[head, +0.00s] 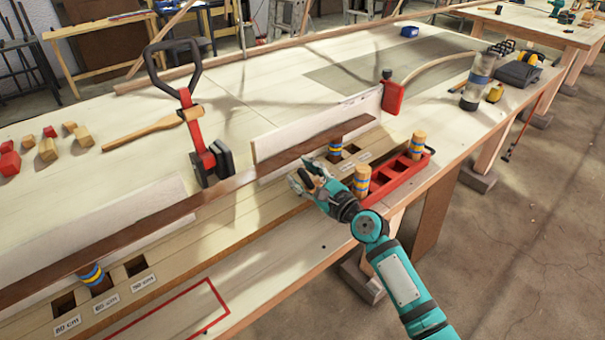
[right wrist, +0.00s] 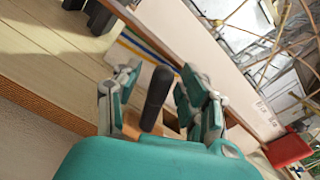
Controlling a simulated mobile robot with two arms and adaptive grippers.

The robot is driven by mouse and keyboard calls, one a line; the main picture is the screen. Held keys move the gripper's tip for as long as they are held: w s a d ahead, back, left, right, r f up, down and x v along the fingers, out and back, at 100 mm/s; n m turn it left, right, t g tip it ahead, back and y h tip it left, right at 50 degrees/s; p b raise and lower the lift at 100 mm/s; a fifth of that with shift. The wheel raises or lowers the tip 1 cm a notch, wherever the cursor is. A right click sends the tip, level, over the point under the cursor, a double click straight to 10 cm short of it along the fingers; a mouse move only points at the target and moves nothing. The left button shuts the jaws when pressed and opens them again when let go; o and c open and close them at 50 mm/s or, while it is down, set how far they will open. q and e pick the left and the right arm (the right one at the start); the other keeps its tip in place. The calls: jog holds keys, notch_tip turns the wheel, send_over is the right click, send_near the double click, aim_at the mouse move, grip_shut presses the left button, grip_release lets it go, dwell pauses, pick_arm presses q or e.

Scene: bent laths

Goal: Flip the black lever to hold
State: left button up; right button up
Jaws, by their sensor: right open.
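A black lever (right wrist: 156,98) stands up between the two fingers of my right gripper (right wrist: 160,92) in the right wrist view. The fingers are apart, one on each side of it, and I see a gap at the left finger. Its foot is partly hidden by the gripper body. The lever is mostly covered by the fingers there. My left gripper is not in view.
A red clamp with a black loop handle (head: 173,60) stands at the lath. A red tray (head: 397,180) with pegs is right beside my right gripper. Striped pegs (head: 336,146) touch the lath. A red holder (head: 393,97) stands further back. The table's front edge is close.

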grip_shut()
dwell(0.3)
dwell(0.3)
